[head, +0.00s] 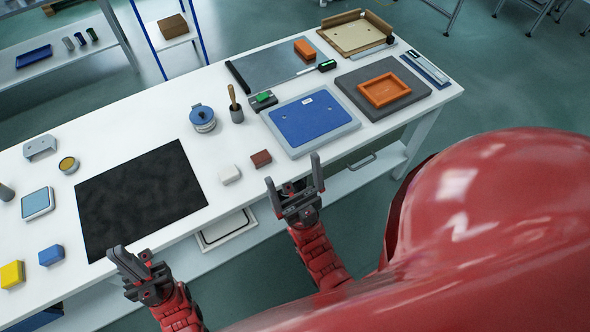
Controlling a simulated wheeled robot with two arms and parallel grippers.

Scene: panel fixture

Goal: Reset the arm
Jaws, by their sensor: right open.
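My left gripper (130,252) is at the lower left, in front of the table's near edge by the black mat (140,195). I see it nearly edge-on, so the gap between its fingers is unclear, and no object shows in it. My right gripper (293,172) is open and empty, its two dark fingers spread apart. It is at the near edge of the white table (225,198), below the blue panel (310,120) in its grey frame. Both red forearms come up from the bottom of the head view.
A white block (229,174) and a brown block (261,158) lie near my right gripper. An orange tray (384,90) sits on a dark slab at the right. A blue-lidded jar (202,118) and a blue block (51,255) stand on the table. A shelf is under it.

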